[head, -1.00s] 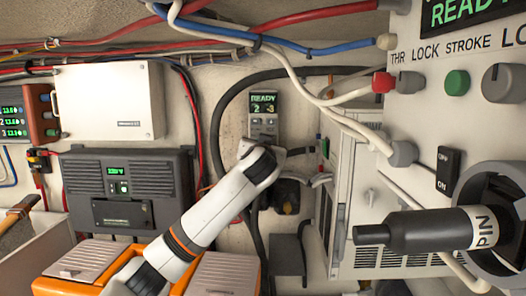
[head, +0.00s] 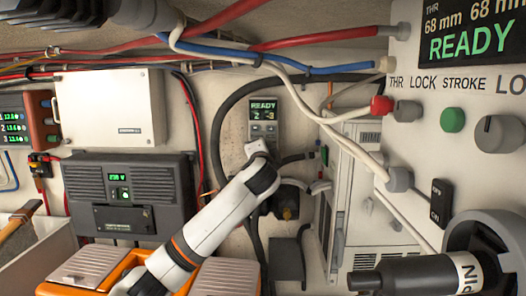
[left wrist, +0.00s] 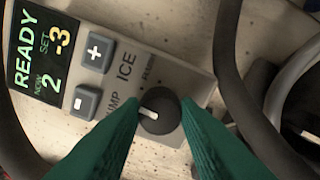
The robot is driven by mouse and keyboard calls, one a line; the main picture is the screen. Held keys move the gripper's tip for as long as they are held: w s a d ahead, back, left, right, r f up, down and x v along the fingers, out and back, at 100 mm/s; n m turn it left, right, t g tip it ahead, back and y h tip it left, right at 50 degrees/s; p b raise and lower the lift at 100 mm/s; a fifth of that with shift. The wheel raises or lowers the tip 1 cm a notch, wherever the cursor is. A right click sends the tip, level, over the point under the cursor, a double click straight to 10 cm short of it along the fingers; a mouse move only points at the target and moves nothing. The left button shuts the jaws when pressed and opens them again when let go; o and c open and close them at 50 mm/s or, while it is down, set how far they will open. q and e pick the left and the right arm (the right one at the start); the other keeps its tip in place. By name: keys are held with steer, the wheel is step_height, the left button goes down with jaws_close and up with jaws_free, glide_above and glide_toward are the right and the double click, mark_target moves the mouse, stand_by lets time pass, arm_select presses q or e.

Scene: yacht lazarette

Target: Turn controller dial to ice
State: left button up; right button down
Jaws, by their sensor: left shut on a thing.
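The controller (head: 263,118) is a small grey unit on the back wall with a lit screen reading READY, 2 and -3. In the left wrist view its screen (left wrist: 40,50) and plus and minus buttons show beside the ICE and PUMP labels. The black round dial (left wrist: 158,122) sits at its lower end, with a white pointer mark turned left, towards the PUMP lettering. My left gripper (left wrist: 160,101) has its green fingers shut on the dial, one each side. In the head view my left wrist hides the dial. My right gripper is out of view.
A large panel (head: 440,75) with knobs, a green button and an ON/OFF switch (head: 441,202) stands at the right. A black cylinder (head: 405,274) juts out below it. Loose cables (head: 310,68) cross above. A white box (head: 110,103) and dark unit (head: 130,192) are at left.

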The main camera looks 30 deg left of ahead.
arm_select(q)
steer(key=shift+m, duration=1.7)
steer(key=shift+f, duration=0.1)
steer(key=o, duration=1)
steer(key=shift+d, duration=0.1)
steer(key=b+v, duration=0.5)
steer(key=v, duration=0.7)
